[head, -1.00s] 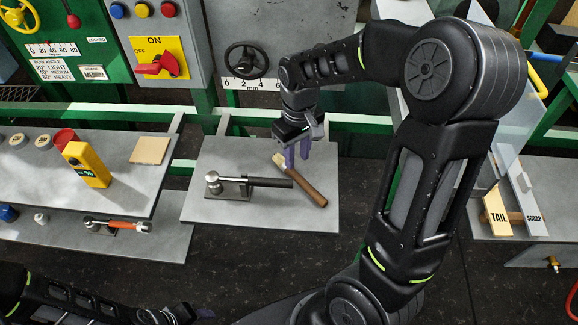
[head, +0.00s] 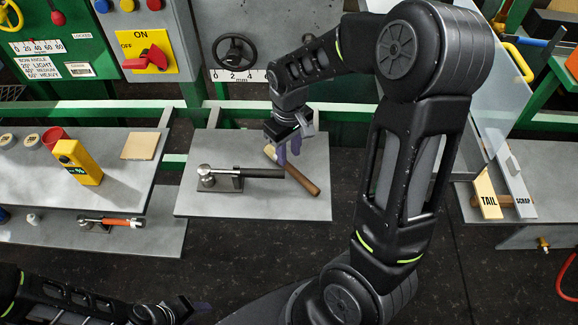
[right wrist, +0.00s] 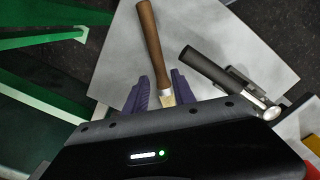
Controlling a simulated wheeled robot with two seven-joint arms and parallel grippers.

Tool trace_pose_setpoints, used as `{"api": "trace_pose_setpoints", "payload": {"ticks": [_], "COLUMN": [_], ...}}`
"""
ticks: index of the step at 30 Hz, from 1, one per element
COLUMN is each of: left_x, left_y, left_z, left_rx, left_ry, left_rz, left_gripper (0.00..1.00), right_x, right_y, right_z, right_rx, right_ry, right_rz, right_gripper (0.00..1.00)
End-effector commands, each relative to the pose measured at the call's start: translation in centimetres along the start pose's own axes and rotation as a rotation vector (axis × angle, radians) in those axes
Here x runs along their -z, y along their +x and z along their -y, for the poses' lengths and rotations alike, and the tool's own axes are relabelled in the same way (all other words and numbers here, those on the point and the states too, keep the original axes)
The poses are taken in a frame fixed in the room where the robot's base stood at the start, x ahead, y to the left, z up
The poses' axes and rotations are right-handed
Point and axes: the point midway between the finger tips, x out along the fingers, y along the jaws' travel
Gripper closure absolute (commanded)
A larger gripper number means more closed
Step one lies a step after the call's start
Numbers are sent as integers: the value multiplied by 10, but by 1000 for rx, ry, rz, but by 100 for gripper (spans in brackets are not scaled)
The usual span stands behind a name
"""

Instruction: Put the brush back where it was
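The brush (head: 301,177) has a brown wooden handle and a pale head; it lies slanted on a grey shelf (head: 255,208), its handle end toward the lower right. My right gripper (head: 288,156) is at the brush's head end, fingers pointing down. In the right wrist view the brush (right wrist: 152,45) runs between the two spread purple fingers (right wrist: 160,75), with a gap on each side. Its bristle tip is hidden behind the gripper body. My left gripper (head: 196,309) is low in the head view, dark and small, its opening unclear.
A black-handled hammer (head: 262,173) rests on a holder on the same shelf, close left of the brush; it also shows in the right wrist view (right wrist: 205,68). A left bench (head: 115,178) carries a yellow device (head: 78,162). A green rail (head: 345,142) runs behind the shelf.

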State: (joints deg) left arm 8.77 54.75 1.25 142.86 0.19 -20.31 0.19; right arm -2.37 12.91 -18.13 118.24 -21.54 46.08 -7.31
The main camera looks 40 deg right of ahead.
Motion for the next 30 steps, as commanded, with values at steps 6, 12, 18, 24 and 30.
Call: {"api": "trace_pose_setpoints", "payload": {"ticks": [6, 12, 18, 24, 30], "left_x": [-1, -1, -1, -1, -1], "left_y": [-9, -10, -9, -9, -9], "left_z": [-3, -3, -3, -3, -3], "left_rx": [2, 4, 4, 4, 3], "left_ry": [-2, -3, -3, -3, -2], "left_rz": [2, 3, 3, 3, 3], "left_gripper": [55, 55, 55, 55, 55], "right_x": [-2, -2, -1, -1, -1], "right_y": [25, 49, 51, 50, 50], "right_z": [0, 0, 0, 0, 0], "right_rx": [1, 1, 0, 0, 0], "right_ry": [1, 1, 1, 1, 1], "right_rz": [7, 4, 1, 1, 1], "right_gripper": [69, 69, 69, 69, 69]}}
